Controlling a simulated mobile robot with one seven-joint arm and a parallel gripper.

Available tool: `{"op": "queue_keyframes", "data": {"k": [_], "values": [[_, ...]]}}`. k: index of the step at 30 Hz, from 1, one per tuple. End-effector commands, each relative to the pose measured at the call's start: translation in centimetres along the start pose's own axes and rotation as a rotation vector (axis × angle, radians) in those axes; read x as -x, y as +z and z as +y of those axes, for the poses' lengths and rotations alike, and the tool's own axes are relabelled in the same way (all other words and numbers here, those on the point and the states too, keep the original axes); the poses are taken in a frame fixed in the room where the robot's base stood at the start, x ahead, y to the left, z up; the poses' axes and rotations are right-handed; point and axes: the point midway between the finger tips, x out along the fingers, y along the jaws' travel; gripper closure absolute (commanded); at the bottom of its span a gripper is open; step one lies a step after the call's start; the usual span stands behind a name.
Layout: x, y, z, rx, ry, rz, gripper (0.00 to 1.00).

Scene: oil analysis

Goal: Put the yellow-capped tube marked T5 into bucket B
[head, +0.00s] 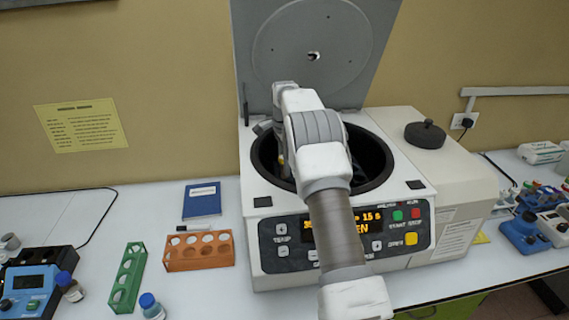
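The open centrifuge (275,200) stands in the middle of the bench, its grey lid (310,50) raised. My arm reaches over its front, and my gripper (279,150) points down at the left part of the dark round bowl (378,165).
A green rack (127,279) and an orange rack (199,251) with open holes stand left of the centrifuge. Blue-capped bottles (152,306) (69,287) stand nearby. A black knob-like piece (425,134) sits on the centrifuge's right top. The raised lid stands close behind my wrist.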

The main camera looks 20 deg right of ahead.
Motion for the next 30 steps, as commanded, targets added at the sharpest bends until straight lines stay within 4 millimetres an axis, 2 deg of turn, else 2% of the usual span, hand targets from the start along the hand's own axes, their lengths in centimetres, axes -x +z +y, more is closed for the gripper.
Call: {"op": "queue_keyframes", "data": {"k": [1,5,6,17,20,30], "values": [[0.0,0.0,0.0,0.0,0.0,0.0,0.51],[0.0,0.0,0.0,0.0,0.0,0.0,0.27],[0.0,0.0,0.0,0.0,0.0,0.0,0.25],[0.5,0.0,0.0,0.0,0.0,0.0,0.25],[1.8,0.0,-0.1,0.0,-0.003,0.001,0.25],[8.9,0.0,-0.1,0.0,-0.002,0.001,0.25]]}}
